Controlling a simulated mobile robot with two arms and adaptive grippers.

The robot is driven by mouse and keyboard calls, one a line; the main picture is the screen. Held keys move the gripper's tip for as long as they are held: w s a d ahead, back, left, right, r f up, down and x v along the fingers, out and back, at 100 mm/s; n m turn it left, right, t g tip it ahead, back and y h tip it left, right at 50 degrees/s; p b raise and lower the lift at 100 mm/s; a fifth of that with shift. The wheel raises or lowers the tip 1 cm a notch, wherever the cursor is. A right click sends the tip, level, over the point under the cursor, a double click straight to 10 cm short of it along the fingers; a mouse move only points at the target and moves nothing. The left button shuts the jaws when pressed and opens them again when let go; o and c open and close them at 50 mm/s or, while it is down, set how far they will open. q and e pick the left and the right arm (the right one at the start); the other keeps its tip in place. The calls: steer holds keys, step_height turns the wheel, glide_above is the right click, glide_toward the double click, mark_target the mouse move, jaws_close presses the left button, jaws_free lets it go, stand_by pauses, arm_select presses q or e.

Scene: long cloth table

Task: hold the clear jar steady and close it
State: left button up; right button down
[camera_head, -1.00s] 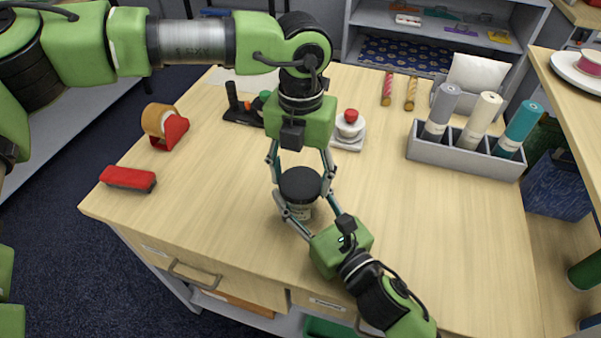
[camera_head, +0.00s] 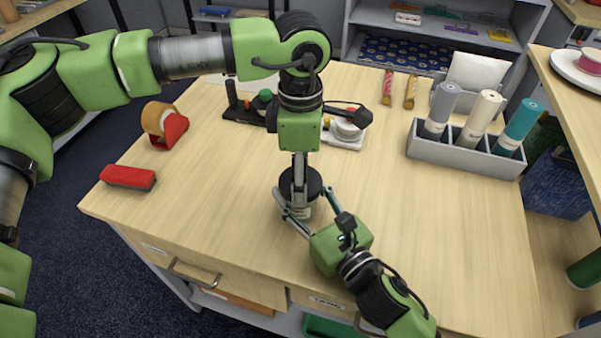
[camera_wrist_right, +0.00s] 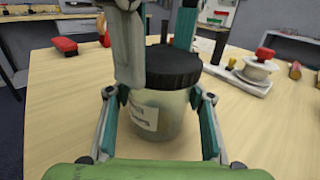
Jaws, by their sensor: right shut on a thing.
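The clear jar (camera_head: 301,211) stands upright near the front of the table, with a pale label. A black lid (camera_wrist_right: 172,66) sits on its mouth; I cannot tell how tightly. My right gripper (camera_head: 304,204) is shut on the jar, one finger on each side of its body, as the right wrist view also shows (camera_wrist_right: 157,98). My left gripper (camera_head: 300,186) points straight down over the lid, its fingers lined up front to back in the head view. In the right wrist view one finger overlaps the lid's left edge and one is behind it; contact is unclear.
A white-based thing with a red knob (camera_wrist_right: 257,68) stands behind the jar. A red tape dispenser (camera_head: 172,128) and a red brush-like block (camera_head: 128,177) are left. A grey rack of rolls (camera_head: 462,156) is right. Table around the jar is clear.

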arm_select(q)
steer(key=shift+m, duration=0.3)
steer(key=o, duration=1.3)
step_height(320, 180, up, 12)
steer(key=shift+r, duration=0.1)
arm_select(e)
steer(key=c, duration=0.9)
jaws_free()
steer(key=v, duration=1.2)
steer(key=shift+s, duration=0.1)
